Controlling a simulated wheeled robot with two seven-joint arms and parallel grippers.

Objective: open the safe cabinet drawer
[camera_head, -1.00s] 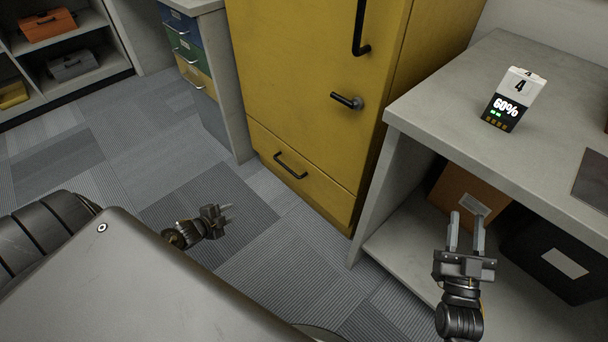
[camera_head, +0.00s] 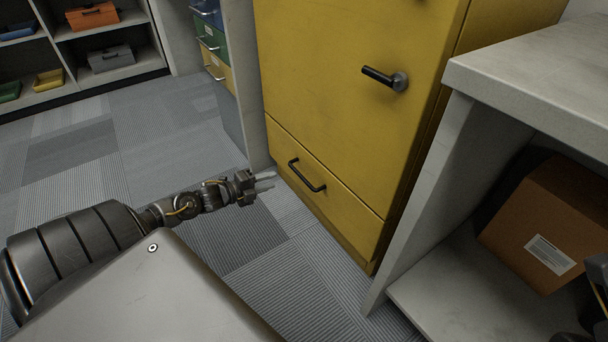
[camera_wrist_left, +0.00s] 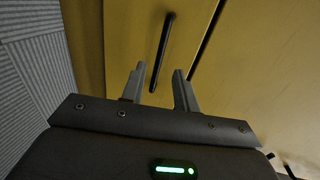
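The yellow safe cabinet (camera_head: 340,110) stands ahead, and its bottom drawer (camera_head: 345,205) looks closed, its front flush with the cabinet. The drawer has a black bar handle (camera_head: 306,178). My left gripper (camera_head: 265,182) is open and empty, low over the floor just left of the handle, and points toward it. In the left wrist view, the fingers (camera_wrist_left: 160,88) are apart and the black handle (camera_wrist_left: 161,52) lies ahead between their tips. I see no contact with it. My right gripper cannot be made out; only dark shapes show at the lower right edge.
The cabinet door above has a black lever handle (camera_head: 385,78). A grey desk (camera_head: 530,75) stands right of the cabinet, with an orange-brown box (camera_head: 545,215) on its lower shelf. A unit with coloured drawers (camera_head: 212,45) stands left. Carpet (camera_head: 90,150) is clear at left.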

